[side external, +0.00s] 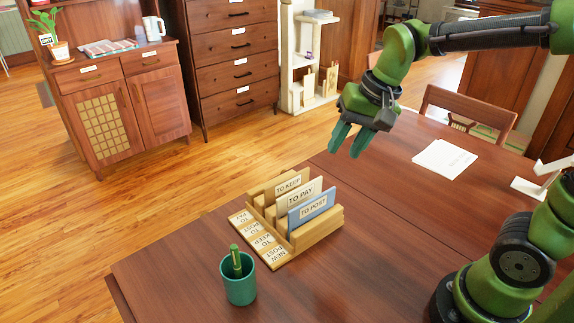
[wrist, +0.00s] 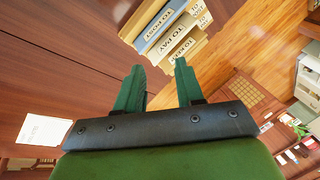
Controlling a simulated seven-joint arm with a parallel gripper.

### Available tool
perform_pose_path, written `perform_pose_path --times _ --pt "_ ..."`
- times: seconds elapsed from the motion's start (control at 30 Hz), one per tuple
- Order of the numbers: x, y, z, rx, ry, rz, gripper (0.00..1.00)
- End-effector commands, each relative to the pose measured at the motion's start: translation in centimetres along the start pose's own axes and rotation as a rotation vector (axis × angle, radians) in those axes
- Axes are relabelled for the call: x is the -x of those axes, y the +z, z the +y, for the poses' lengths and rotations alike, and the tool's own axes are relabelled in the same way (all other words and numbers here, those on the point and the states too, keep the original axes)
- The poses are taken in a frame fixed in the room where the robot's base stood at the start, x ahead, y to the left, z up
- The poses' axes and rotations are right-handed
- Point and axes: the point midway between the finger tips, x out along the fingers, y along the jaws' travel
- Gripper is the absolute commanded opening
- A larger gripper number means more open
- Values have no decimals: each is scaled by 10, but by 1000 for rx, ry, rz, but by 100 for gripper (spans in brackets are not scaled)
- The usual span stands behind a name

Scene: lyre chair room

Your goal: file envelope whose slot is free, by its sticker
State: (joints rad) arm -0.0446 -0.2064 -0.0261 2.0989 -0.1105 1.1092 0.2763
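A wooden letter rack (side external: 318,230) on the table has a stepped front with labels reading TO PAY, TO POST, TO KEEP and NEW POST, from the far end to the near end. Three envelopes stand in it: one stickered TO KEEP (side external: 288,185) farthest, a cream one stickered TO PAY (side external: 300,197) in the middle, and a blue one stickered TO POST (side external: 313,206) nearest. The slot bottoms are hidden. My gripper (side external: 350,142) is open and empty, above and behind the rack. The wrist view shows its parted fingers (wrist: 160,85) below the rack in the picture.
A green cup (side external: 239,285) with a green pen stands near the rack. White papers (side external: 444,159) lie at the table's right, with a chair (side external: 468,108) behind. Clear tabletop lies between rack and papers. A cabinet (side external: 125,100) and drawers (side external: 237,60) stand beyond.

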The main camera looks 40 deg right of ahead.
Motion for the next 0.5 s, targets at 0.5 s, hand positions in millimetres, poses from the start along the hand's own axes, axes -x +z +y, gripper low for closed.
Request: perform_pose_path --times 0.5 --pt "-21 -67 -54 -952 277 -109 37"
